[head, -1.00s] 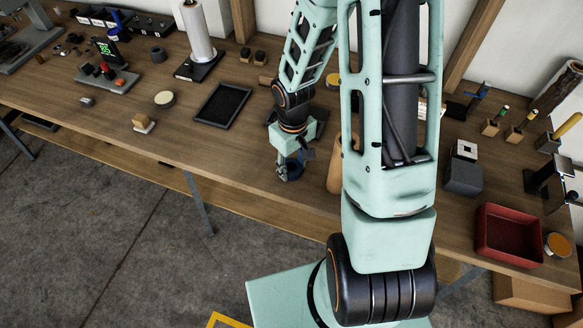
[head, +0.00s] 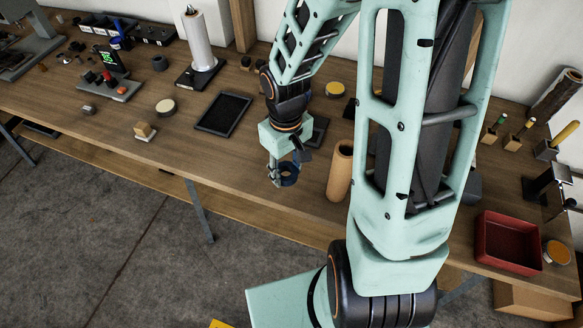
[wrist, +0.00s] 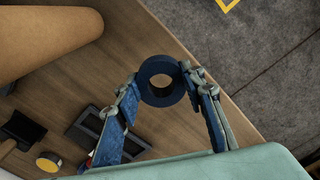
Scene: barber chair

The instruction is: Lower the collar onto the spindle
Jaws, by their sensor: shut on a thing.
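The collar looks to be the dark blue ring (wrist: 160,81), with its round hole facing the wrist camera. My gripper (wrist: 162,92) is shut on it, a finger at each side. In the head view the ring (head: 289,175) is at my gripper (head: 282,174), near the front edge of the workbench (head: 250,185). The ring appears above the wood, but its height is hard to judge. I cannot pick out a spindle with certainty; my arm hides part of the bench.
A brown cylinder (head: 341,170) stands close to the right of my gripper. A black tray (head: 223,113) lies to the left, with a small wooden block (head: 144,130) beyond. A white roll (head: 197,38) stands behind. A red bin (head: 508,242) is at right.

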